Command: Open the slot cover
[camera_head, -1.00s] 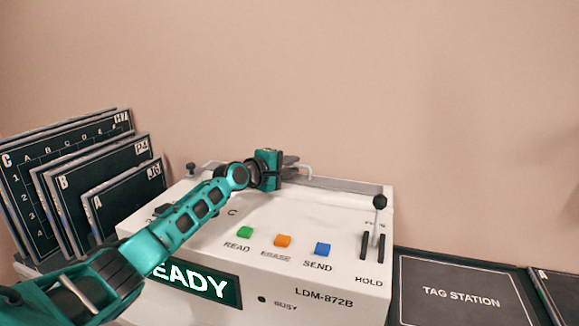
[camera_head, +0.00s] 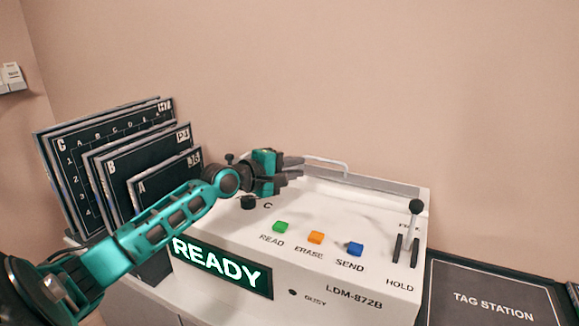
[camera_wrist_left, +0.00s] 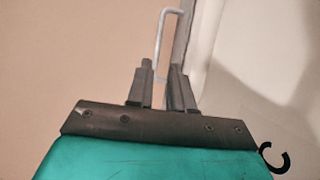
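The slot cover (camera_head: 372,181) is a long grey strip along the back top edge of the white machine (camera_head: 330,215). It looks closed. Its pale bar handle (camera_head: 325,160) stands up at the cover's left part and also shows in the left wrist view (camera_wrist_left: 160,40). My left gripper (camera_head: 294,168) is at the handle's left end, fingers pointing right along it. In the left wrist view my left gripper (camera_wrist_left: 160,85) has its fingers apart, with the near end of the handle at the gap. I cannot tell whether they touch it. My right gripper is out of view.
Green (camera_head: 281,227), orange (camera_head: 316,237) and blue (camera_head: 355,249) buttons sit on the machine top, with a black-knobbed lever (camera_head: 416,207) at right. The screen (camera_head: 222,268) reads READY. Dark lettered panels (camera_head: 165,185) stand at left. A tag station plate (camera_head: 490,300) lies at right.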

